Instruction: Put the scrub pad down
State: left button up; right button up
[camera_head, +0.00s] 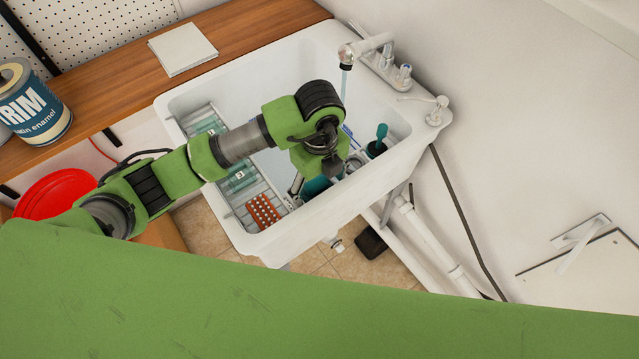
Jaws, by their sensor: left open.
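My left arm reaches over the white utility sink, and my left gripper (316,178) points down into its front right part. The jaws are open, partly hidden by my wrist. A teal item (315,188), perhaps the scrub pad, shows right below and between the fingers; I cannot tell whether they touch it. An orange-red pad with pale dots (263,211) lies on the ribbed rack at the sink's front left, apart from the gripper. My right gripper is not in view.
The sink (300,232) has a faucet (366,47) with water running at the back. A teal-handled brush (381,132) stands in a dark holder at the right. A paint can (33,103) and white tile (182,49) sit on the wooden counter (110,75). A red lid (56,193) lies left.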

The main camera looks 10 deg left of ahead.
aim_at(320, 185)
pick_arm(q)
jog(key=shift+r, duration=0.55)
notch_tip(320, 185, up, 11)
jog(key=b, duration=0.2)
